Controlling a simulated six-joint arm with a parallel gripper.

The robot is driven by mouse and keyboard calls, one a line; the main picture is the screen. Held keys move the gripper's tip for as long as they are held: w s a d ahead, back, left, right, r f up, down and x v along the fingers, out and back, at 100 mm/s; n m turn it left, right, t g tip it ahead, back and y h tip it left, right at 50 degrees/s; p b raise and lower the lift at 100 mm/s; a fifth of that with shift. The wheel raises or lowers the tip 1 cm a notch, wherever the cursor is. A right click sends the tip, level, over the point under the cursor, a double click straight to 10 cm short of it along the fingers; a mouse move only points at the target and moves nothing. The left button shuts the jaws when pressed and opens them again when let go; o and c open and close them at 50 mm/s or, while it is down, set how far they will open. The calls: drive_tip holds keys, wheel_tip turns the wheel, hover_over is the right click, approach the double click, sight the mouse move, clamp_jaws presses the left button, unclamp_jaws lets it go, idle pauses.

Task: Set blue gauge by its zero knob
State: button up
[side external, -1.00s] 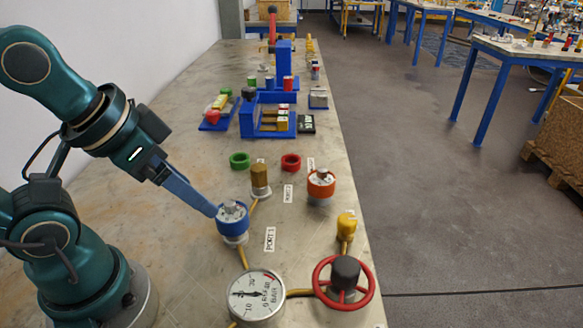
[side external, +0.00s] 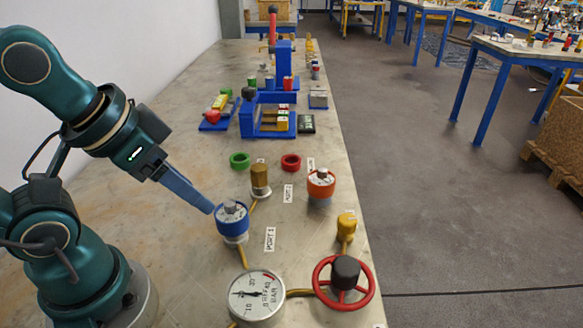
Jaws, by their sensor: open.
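The blue gauge (side external: 232,222) stands upright on a light flanged base on the bench, beside the PORT 1 label (side external: 269,239). It has a blue ring body, a white face and a grey zero knob (side external: 231,206) on top. The marks on its face are too small to read. My gripper (side external: 210,208) reaches down from the upper left with blue-grey fingers. Its tips are just left of the blue gauge's upper rim, close to the knob but not around it. The fingers overlap in this view, so the gap between them is hidden. Nothing shows held in them.
An orange gauge (side external: 321,185) and a brass cap (side external: 260,178) stand behind. A yellow valve (side external: 346,226), red handwheel (side external: 344,282) and large white dial (side external: 257,295) are in front, joined by pipes. Green (side external: 240,160) and red (side external: 291,162) rings lie farther back.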

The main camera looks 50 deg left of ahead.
drive_tip(key=n, duration=0.1)
drive_tip(key=n+g+h, duration=0.4)
drive_tip(key=n+g, duration=0.1)
drive_tip(key=n, duration=1.2)
hover_over(229, 202)
drive_tip(key=a, duration=0.2)
drive_tip(key=x, duration=0.2)
drive_tip(key=shift+a+f, duration=0.2)
drive_tip(key=shift+f, duration=0.2)
drive_tip(key=shift+s+a+f+g+h, duration=0.1)
drive_tip(key=shift+a+f+g+h, duration=0.2)
drive_tip(key=shift+f, duration=0.25)
drive_tip(key=shift+x, duration=2.4)
drive_tip(key=shift+c, duration=0.3)
clamp_jaws()
